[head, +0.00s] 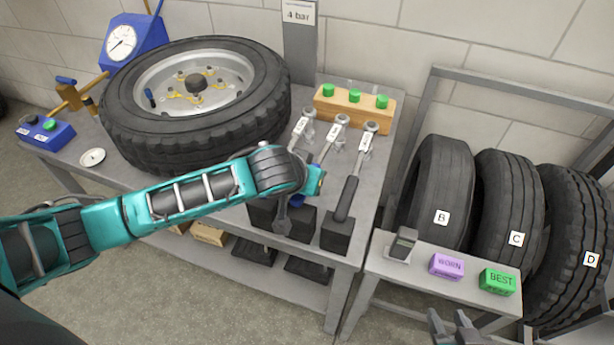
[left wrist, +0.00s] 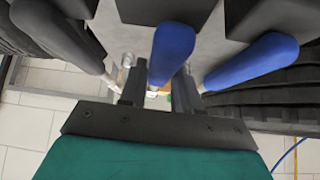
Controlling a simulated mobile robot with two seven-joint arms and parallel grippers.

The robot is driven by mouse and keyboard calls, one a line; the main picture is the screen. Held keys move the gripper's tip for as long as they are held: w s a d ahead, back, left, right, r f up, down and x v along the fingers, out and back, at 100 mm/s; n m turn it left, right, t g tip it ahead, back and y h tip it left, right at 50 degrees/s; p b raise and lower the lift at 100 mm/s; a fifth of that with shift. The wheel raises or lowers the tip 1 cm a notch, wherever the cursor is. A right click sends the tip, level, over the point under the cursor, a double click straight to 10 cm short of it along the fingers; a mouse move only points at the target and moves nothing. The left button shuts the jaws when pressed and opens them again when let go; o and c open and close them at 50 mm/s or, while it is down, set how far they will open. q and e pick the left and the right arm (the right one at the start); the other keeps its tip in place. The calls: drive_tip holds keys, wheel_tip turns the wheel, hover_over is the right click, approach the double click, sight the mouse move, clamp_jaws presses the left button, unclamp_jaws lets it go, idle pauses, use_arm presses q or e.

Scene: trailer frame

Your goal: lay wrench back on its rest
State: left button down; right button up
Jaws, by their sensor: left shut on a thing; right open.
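Three wrenches lie side by side on the right part of the bench: the left wrench (head: 303,126), the middle wrench (head: 333,136) and the dark-handled right wrench (head: 348,188). The right wrench's handle end is at a black block (head: 336,236). My left gripper (head: 300,192) is over the wrench handles, and my arm hides much of the left and middle ones. In the left wrist view its fingers close around a blue handle (left wrist: 173,48), seemingly the middle wrench's. Whether this handle touches its block is hidden. My right gripper (head: 455,326) is open and empty at the bottom edge.
A large tyre (head: 120,110) on its rim fills the bench's left. A wooden block (head: 350,108) with green knobs stands behind the wrenches. A small side table (head: 420,270) holds a gauge, a purple block and a green block. Several tyres stand in a rack at right.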

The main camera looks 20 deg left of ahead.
idle(0.4)
use_arm(q)
drive_tip(key=shift+d+p, duration=0.15)
drive_tip(key=shift+p, duration=0.3)
drive_tip(key=shift+f, duration=0.1)
drive_tip(key=c, duration=0.7)
unclamp_jaws()
